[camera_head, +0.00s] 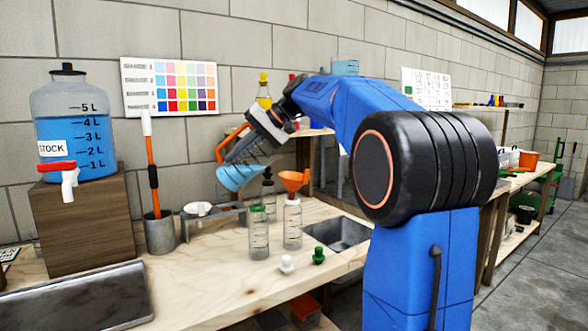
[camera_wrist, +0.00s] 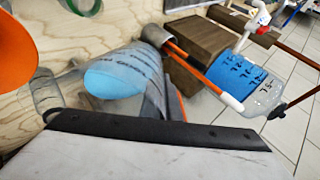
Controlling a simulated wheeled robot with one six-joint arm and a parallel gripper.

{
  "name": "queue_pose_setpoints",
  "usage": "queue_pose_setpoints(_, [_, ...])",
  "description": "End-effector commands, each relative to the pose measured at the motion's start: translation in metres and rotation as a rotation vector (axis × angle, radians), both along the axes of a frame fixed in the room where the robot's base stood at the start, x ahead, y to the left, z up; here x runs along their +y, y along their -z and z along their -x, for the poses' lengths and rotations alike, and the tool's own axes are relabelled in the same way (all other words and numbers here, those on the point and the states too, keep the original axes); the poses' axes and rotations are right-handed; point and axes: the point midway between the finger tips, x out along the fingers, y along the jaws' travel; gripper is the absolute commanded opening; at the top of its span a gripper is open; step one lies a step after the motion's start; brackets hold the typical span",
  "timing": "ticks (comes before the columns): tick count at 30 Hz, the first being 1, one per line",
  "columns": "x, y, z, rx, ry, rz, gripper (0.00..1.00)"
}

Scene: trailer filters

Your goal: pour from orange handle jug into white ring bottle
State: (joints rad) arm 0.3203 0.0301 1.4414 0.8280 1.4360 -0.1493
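The jug (camera_head: 240,174) with the orange handle (camera_head: 226,146) is tilted in the air, with blue liquid in its lower part. My gripper (camera_head: 251,138) is shut on its handle; the fingers partly hide the grip. The white ring bottle (camera_head: 292,226) stands upright on the bench with an orange funnel (camera_head: 294,180) in its mouth. The jug is above and to the left of the funnel, apart from it in the head view. No stream shows. The wrist view shows the tilted jug (camera_wrist: 125,72) and part of the funnel (camera_wrist: 14,62).
A green ring bottle (camera_head: 259,236) stands left of the white ring bottle, below the jug. A dark-topped bottle (camera_head: 268,184) is behind. White (camera_head: 287,264) and green (camera_head: 318,255) stoppers stand in front. A stock tank (camera_head: 74,130) is at left, a sink (camera_head: 345,234) at right.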

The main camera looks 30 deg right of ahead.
Motion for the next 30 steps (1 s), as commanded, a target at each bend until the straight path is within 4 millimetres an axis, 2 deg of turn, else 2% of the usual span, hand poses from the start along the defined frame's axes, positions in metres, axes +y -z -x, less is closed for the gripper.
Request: queue_pose_setpoints(30, [-0.0012,-0.0097,0.0011,-0.040,0.001,-0.060,0.00])
